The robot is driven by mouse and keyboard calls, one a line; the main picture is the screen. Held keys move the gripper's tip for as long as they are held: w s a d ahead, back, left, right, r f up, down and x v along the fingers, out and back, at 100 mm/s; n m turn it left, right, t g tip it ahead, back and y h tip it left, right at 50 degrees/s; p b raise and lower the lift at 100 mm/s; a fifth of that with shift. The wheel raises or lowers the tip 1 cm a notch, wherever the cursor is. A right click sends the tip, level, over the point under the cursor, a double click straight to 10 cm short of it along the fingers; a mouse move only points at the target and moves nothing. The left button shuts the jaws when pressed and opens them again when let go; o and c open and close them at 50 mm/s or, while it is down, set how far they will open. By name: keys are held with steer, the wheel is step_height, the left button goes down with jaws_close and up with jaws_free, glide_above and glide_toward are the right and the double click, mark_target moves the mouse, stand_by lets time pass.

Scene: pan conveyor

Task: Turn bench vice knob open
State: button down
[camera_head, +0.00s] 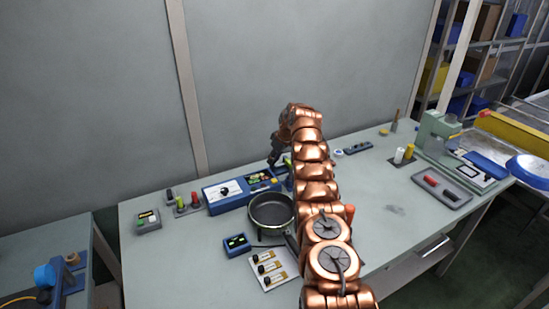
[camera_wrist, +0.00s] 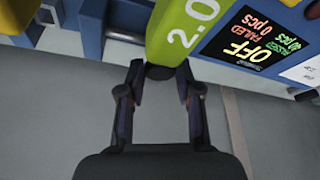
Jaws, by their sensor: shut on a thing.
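My gripper (camera_wrist: 162,88) is shut on a small dark knob (camera_wrist: 160,72) at the near end of the vice, with one finger on each side of it. A green block (camera_wrist: 181,32) marked "2.0" is directly above the knob in the wrist view. Blue parts (camera_wrist: 92,28) of the vice stand to its left. In the head view my gripper (camera_head: 274,160) reaches down at the back of the bench, and my copper arm hides most of the vice. How far the vice is open cannot be told.
A blue panel (camera_head: 222,198) with a display stands left of my gripper; the display reads "OFF" in the wrist view (camera_wrist: 250,42). A dark pan (camera_head: 270,211) sits before it. A green machine (camera_head: 436,132) stands on the right.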

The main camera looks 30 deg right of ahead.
steer(key=c, duration=0.8)
jaws_free()
steer(key=shift+o, duration=0.2)
steer(key=shift+v, duration=0.9)
steer(key=v, duration=1)
steer(key=shift+r, duration=0.1)
